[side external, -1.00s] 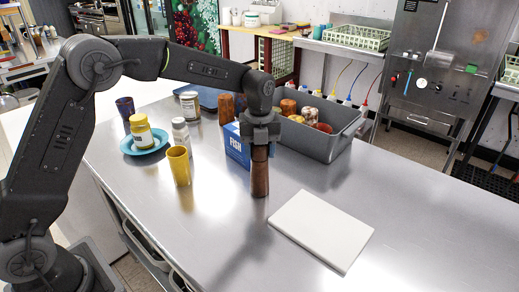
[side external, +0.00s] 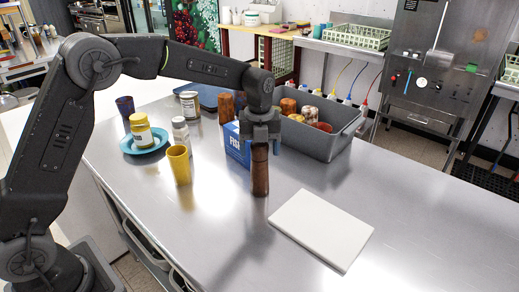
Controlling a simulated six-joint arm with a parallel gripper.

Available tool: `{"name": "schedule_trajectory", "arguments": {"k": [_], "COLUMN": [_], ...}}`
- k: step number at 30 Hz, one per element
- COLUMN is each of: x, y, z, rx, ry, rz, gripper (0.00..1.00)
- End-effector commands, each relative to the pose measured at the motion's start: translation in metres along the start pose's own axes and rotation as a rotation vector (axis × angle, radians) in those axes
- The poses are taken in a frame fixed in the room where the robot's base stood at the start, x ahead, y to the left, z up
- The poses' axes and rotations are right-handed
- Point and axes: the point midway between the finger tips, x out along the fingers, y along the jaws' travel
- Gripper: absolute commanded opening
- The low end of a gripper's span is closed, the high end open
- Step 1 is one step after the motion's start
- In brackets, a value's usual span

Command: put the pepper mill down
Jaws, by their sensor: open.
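The pepper mill (side external: 260,175) is brown and stands upright on the steel counter, left of the white board. My gripper (side external: 261,148) is open above and around its top, with a finger on each side. The mill's upper end is partly hidden by the gripper. From this view I cannot tell whether the fingers still touch it.
A white board (side external: 321,230) lies to the right. Behind the mill are a blue box (side external: 236,146) and a grey bin (side external: 318,142) with several items. A yellow cup (side external: 179,165), white bottle (side external: 181,132) and blue plate (side external: 146,149) with a jar stand left. The front counter is clear.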

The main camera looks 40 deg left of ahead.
Motion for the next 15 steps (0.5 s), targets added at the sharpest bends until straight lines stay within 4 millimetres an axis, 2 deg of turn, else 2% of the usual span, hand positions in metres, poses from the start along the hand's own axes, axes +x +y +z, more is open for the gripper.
{"name": "schedule_trajectory", "arguments": {"k": [15], "x": [-0.098], "y": [0.0], "z": [0.001], "rx": [0.0], "ry": [-0.002], "rz": [-0.003], "gripper": [0.75]}}
